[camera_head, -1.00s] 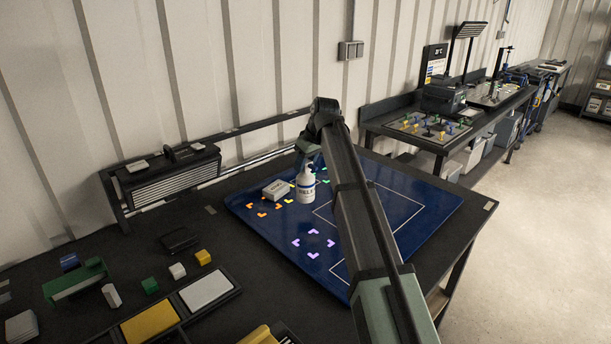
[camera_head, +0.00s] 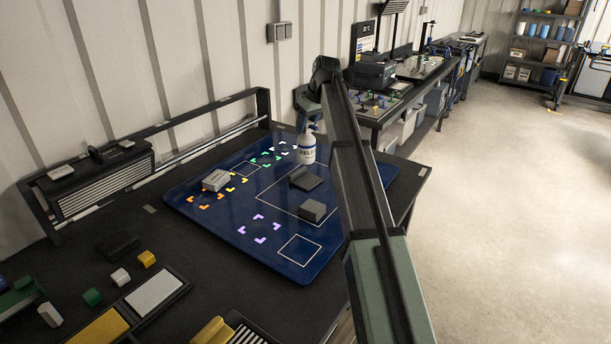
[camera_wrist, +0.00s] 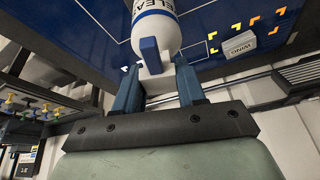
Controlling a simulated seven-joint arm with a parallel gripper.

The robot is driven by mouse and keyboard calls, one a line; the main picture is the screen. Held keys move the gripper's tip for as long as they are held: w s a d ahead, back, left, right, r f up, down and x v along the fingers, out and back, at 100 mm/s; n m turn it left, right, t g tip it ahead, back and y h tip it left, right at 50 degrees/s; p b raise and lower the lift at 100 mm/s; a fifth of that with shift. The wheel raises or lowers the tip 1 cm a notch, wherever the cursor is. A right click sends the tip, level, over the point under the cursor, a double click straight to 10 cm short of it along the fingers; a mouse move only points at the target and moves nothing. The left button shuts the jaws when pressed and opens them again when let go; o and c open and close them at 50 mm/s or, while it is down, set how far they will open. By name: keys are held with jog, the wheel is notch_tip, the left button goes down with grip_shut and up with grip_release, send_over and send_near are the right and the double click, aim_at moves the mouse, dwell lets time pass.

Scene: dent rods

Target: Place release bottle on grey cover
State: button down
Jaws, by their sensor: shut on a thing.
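The release bottle (camera_head: 307,150) is white with a dark blue label band, and upright in the head view. My gripper (camera_head: 309,122) is shut on its top, above the blue mat's far right part. In the wrist view the bottle (camera_wrist: 155,32) and its blue nozzle show between my fingers (camera_wrist: 158,75). I cannot tell whether its base touches the mat. Two dark grey pieces lie on the mat in front of the bottle: a flat one (camera_head: 306,178) and a blocky one (camera_head: 312,210). I cannot tell which is the grey cover.
The blue mat (camera_head: 225,222) has coloured corner marks and white outlines. A pale labelled box (camera_head: 215,180) sits on its left part. A rack (camera_head: 105,180) stands at the back left. Trays and small blocks lie at the front left. A second bench (camera_head: 385,105) stands beyond.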

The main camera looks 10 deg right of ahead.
aim_at(311, 147)
jog(key=shift+w+d+r+n, duration=0.25)
jog(key=shift+w+d, duration=0.15)
jog(key=shift+d, duration=0.2)
jog(key=shift+w+d+r+n, duration=0.15)
jog(key=shift+w+d+n, duration=0.1)
jog(key=shift+w+d, duration=0.25)
jog(key=shift+s+a+n+g+y, duration=0.2)
jog(key=shift+s+n+g+y, duration=0.15)
jog(key=shift+n, duration=0.55)
jog(key=shift+f, duration=5.1)
jog(key=c, duration=0.7)
grip_release()
jog(key=shift+o, duration=0.2)
jog(key=v, duration=1.2)
